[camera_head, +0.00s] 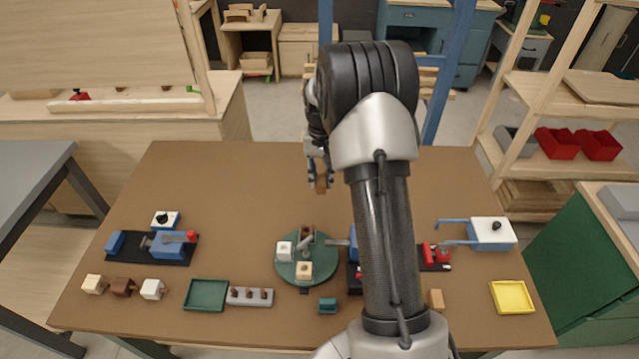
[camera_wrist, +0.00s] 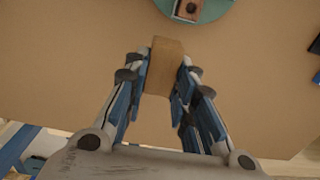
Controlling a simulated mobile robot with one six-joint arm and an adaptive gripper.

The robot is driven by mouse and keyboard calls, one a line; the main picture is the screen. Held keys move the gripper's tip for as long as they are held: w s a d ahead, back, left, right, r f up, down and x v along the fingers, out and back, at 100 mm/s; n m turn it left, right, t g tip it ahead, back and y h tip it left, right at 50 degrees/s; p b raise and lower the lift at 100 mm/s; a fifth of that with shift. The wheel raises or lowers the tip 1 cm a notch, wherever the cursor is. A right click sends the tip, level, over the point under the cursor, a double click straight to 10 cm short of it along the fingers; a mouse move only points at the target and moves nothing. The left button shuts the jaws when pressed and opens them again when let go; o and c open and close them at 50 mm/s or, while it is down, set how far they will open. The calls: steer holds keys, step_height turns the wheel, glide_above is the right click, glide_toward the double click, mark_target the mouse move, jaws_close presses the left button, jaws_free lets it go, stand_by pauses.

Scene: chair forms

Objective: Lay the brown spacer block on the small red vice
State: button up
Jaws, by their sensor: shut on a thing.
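My gripper (camera_head: 319,172) is above the far middle part of the table. It is shut on the brown spacer block (camera_head: 321,186), which hangs below the fingers. In the wrist view the block (camera_wrist: 163,68) is held between the two blue fingers of my gripper (camera_wrist: 160,85), its far end sticking out past them. The small red vice (camera_head: 430,253) is on the right half of the table, on a dark mat, just right of my arm. My arm hides part of that mat. The vice is well to the right of my gripper and closer to the camera.
A round green turntable (camera_head: 292,274) carries several small blocks. A blue vice (camera_head: 168,245) is at the left. A green tray (camera_head: 205,306), a grey peg rack (camera_head: 240,302), a yellow tray (camera_head: 513,309) and a white-topped blue box (camera_head: 492,234) stand around. The table's far part is clear.

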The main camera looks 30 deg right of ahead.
steer(key=shift+a+r, duration=0.1)
steer(key=shift+r, duration=0.45)
steer(key=s+a+f+n, duration=0.1)
steer(key=s+a+n, duration=0.2)
steer(key=a, duration=0.7)
steer(key=s+a+n+b, duration=0.1)
steer(key=s+a+n, duration=0.2)
steer(key=s+a, duration=0.4)
steer(key=a, duration=0.4)
steer(key=shift+s+a+f+n+b, duration=0.15)
steer(key=shift+a+f+n+b, duration=0.15)
steer(key=shift+f+n, duration=0.1)
steer(key=shift+d+r, duration=0.1)
steer(key=shift+r, duration=0.05)
